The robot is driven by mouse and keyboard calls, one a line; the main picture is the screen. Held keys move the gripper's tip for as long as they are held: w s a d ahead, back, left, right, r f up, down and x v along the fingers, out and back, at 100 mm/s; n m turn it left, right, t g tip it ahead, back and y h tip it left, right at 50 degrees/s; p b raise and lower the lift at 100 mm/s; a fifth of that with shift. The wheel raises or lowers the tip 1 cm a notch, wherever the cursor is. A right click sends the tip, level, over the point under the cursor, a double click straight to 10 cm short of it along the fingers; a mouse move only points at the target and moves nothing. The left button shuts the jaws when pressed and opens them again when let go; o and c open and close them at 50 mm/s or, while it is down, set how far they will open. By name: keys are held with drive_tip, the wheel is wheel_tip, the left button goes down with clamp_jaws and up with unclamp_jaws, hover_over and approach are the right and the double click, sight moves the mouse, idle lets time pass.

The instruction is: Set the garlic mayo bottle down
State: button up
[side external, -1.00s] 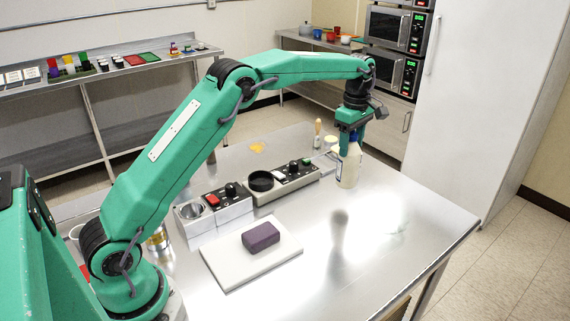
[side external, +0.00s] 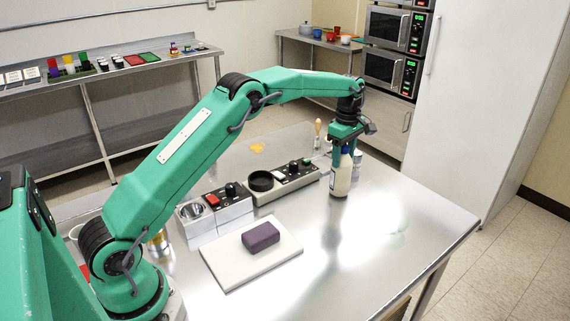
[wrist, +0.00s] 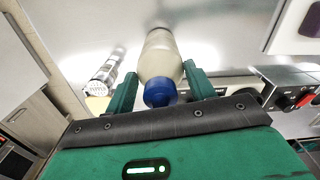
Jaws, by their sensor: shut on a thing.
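The garlic mayo bottle (side external: 341,180) is cream-coloured and close to upright under my gripper (side external: 345,148) in the side view. In the wrist view its pale body (wrist: 160,58) and blue cap (wrist: 160,92) lie between the two green fingers of my gripper (wrist: 161,88). My gripper is shut on the bottle near its cap end. The bottle's base is at or just above the steel table (side external: 400,215); I cannot tell whether it touches. The fingers partly hide the bottle's top in the side view.
A silver cylindrical container (wrist: 104,72) stands close beside the bottle. A brush (side external: 318,130) stands behind it. A control unit with a black round dish (side external: 262,181) is to the left. A white board (side external: 225,262) holds a purple block (side external: 261,236). The table's right side is clear.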

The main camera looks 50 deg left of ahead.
drive_tip(key=shift+f, duration=0.3)
drive_tip(key=o, duration=1.6)
wheel_tip(320, 180, up, 11)
drive_tip(key=shift+r, duration=0.6)
